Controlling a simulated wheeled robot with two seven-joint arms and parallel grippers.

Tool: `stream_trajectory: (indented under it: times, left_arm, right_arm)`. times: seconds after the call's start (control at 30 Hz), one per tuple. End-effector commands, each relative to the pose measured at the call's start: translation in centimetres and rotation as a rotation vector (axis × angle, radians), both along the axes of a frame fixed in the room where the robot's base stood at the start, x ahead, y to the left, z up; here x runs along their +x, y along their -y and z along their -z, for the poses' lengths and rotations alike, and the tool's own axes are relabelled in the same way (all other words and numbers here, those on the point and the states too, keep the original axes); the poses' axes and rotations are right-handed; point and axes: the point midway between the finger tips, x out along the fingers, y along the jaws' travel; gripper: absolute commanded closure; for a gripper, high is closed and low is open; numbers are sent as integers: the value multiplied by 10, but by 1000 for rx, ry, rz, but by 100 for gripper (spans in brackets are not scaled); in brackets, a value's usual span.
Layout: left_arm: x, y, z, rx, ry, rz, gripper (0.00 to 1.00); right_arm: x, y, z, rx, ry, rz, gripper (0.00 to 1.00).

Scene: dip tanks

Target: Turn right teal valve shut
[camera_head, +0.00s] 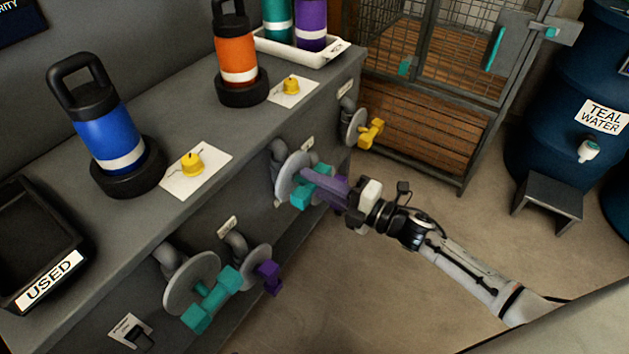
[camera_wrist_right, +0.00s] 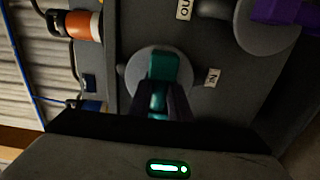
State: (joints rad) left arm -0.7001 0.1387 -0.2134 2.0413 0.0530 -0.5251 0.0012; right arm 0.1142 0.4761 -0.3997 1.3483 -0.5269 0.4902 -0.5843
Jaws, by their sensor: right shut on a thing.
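The right teal valve (camera_head: 299,198) is on the front of the grey bench, with a round grey disc behind its teal bar handle. In the right wrist view the teal handle (camera_wrist_right: 164,68) stands lengthwise in the picture, in front of its disc. My right gripper (camera_head: 322,184) reaches in from the right and is shut on this handle, its dark fingers (camera_wrist_right: 163,98) on either side of it. The fingers hide part of the handle. A left teal valve (camera_head: 212,298) sits nearer on the same bench front. My left gripper is not in view.
A purple valve (camera_wrist_right: 284,12) is close beside the held one, and another purple valve (camera_head: 268,277) is beside the left teal valve. A yellow valve (camera_head: 371,133) is farther along. Blue (camera_head: 108,135) and orange (camera_head: 237,60) bottles stand on top.

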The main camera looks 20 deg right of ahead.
Motion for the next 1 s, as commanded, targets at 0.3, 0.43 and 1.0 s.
stream_trajectory:
  times: [0.3, 0.43, 1.0]
  left_arm:
    - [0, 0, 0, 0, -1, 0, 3]
    - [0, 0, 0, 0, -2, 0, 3]
    - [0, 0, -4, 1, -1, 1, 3]
  right_arm:
    - [0, 0, 1, 3, -3, 1, 64]
    - [0, 0, 0, 2, -1, 1, 64]
    - [-59, 46, 1, -1, -4, 2, 64]
